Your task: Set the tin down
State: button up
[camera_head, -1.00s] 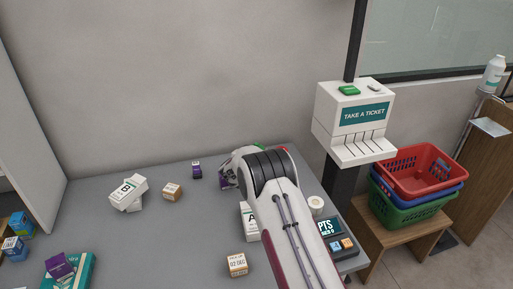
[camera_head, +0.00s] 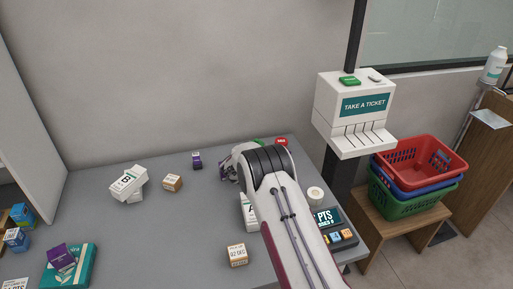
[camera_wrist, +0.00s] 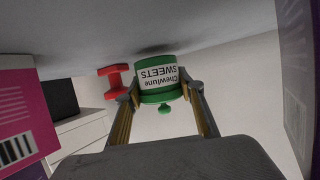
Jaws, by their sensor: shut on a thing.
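The tin is green with a white band reading "Chewlune SWEETS". In the wrist view the tin (camera_wrist: 157,76) sits between the two fingers of my gripper (camera_wrist: 163,91), which is shut on it. It appears upside down there, its green knob towards my palm. Its far end is close to or on the grey counter surface (camera_wrist: 215,30); I cannot tell whether it touches. In the head view my arm hides most of my gripper (camera_head: 233,163), at the back of the counter (camera_head: 190,225). Only a sliver of green, probably the tin, shows behind the arm.
A red spool-shaped thing (camera_wrist: 115,82) stands close beside the tin. The card terminal (camera_head: 330,222) is at right.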

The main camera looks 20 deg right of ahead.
jog(key=shift+s+f, duration=0.15)
jog(key=shift+f, duration=1.15)
jog(key=o, duration=1.3)
jog(key=shift+a, duration=0.15)
jog(key=shift+s+a, duration=0.1)
jog(key=shift+s+a+r, duration=0.45)
jog(key=shift+s+r, duration=0.25)
jog(key=shift+s, duration=0.1)
jog(key=shift+s+a+r, duration=0.45)
jog(key=shift+s+r, duration=0.25)
jog(key=shift+s, duration=0.1)
jog(key=shift+v, duration=1.6)
jog(key=shift+r, duration=0.25)
